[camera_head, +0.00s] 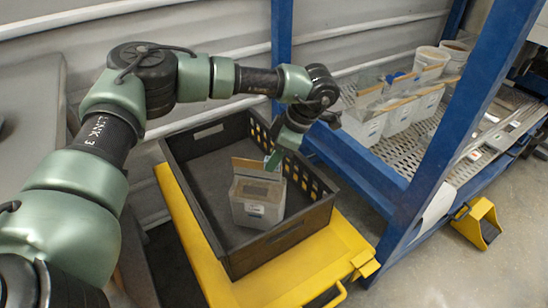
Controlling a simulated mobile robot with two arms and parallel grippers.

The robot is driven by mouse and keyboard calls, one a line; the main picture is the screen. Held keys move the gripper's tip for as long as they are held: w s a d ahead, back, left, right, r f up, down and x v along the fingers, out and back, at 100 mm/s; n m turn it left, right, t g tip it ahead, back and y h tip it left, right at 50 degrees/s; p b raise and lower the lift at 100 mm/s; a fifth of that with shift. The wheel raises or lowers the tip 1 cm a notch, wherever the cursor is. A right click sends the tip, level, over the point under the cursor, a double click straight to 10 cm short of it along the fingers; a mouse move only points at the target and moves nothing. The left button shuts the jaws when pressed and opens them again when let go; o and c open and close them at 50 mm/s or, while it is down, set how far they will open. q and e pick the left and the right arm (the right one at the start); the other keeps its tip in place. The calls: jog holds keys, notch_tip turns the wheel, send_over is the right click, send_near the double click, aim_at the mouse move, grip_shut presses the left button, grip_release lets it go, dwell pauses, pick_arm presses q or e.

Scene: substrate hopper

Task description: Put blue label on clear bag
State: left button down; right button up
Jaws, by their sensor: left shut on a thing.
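A clear bag (258,213) with brown contents, a tan strip at its top and a small white-and-blue label on its front stands upright in the black crate (286,236). My left gripper (275,160) reaches down from the right at the bag's top edge. It is shut on the upper part of this bag; its fingertips are small and partly hidden. A small blue patch (402,79) shows among similar bags (402,112) on the rack; I cannot tell if it is a loose label. My right gripper is not in view.
The crate sits on a yellow cart (310,276) and is otherwise empty on its left side. A blue frame post (452,115) and a perforated metal shelf (405,153) stand to the right. White buckets (431,60) are at the back. A yellow pedal (478,222) is on the floor.

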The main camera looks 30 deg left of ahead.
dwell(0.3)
pick_arm(q)
jog(key=c, duration=0.6)
grip_release()
jog(key=shift+c, duration=0.2)
